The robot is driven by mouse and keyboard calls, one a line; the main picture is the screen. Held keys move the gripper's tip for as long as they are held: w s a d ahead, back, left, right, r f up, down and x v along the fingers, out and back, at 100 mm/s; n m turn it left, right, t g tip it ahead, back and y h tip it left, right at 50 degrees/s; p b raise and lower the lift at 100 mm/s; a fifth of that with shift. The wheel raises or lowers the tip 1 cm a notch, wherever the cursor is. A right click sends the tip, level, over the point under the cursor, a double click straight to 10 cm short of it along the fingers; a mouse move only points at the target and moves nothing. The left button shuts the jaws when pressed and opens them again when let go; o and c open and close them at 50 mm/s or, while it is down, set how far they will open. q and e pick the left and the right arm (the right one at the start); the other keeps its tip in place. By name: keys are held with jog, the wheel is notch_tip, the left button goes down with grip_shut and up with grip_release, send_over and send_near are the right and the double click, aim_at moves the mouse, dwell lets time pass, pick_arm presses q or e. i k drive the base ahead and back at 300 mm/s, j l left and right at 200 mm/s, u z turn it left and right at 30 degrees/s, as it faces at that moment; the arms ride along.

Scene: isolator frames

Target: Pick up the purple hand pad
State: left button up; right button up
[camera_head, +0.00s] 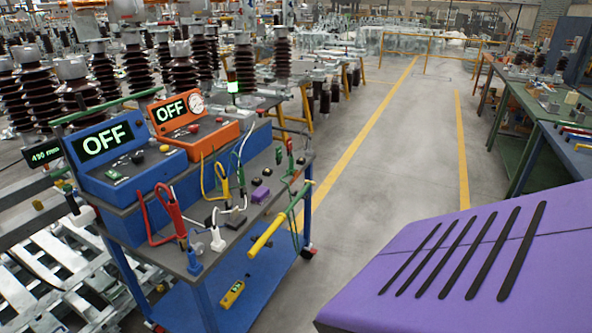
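A small purple block (260,194) lies on the grey top of the tool cart (222,232), near its right side. It is the only small purple thing I can make out, and I cannot tell for sure that it is the hand pad. A large purple surface with several black slots fills the lower right, very close to the camera; I cannot tell what it belongs to. Neither of my grippers shows in this view.
A blue meter (124,165) and an orange meter (192,128), both reading OFF, stand on the cart. A yellow bar (267,236) runs along the cart's right side. The floor between the cart and right-hand benches is clear.

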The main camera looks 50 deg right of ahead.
aim_at(259, 197)
jog(key=z, duration=1.4)
jog(key=u, duration=1.2)
jog(key=i+l+u, duration=0.25)
jog(key=l+u, duration=0.2)
jog(key=l, duration=1.3)
jog(key=l+u, duration=0.45)
jog(key=l, duration=1.25)
